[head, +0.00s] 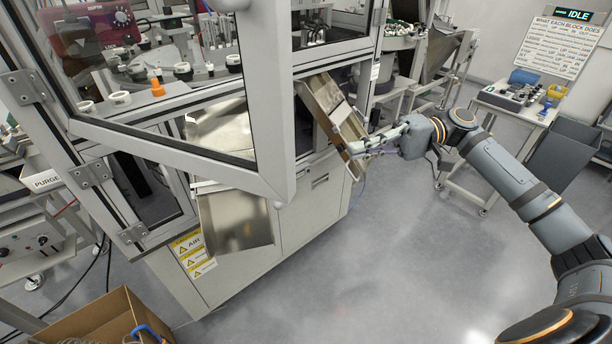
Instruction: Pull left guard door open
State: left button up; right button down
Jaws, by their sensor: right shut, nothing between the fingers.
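The left guard door (265,100) is a light metal frame with a clear panel. It stands swung out from the machine on the left, its bottom rail (190,160) slanting across the view. Its hinges (90,175) are on the left machine post. My right gripper (362,148) is shut and empty, to the right of the door and apart from it. It is at the lower end of a sloping metal chute (328,105); I cannot tell whether they touch. My left gripper is out of view.
A metal tray (237,222) juts out below the door. A cardboard box (95,322) stands on the floor at bottom left. A side table (513,106) with small parts is at right. The grey floor (400,255) in front is clear.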

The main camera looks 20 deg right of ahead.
jog(key=s+a+r+n+g+p, duration=0.1)
jog(key=s+a+p, duration=0.3)
jog(key=a, duration=0.9)
jog(key=shift+s+r+g+p, duration=0.3)
jog(key=shift+s+r+p, duration=0.1)
jog(key=shift+s+r, duration=0.2)
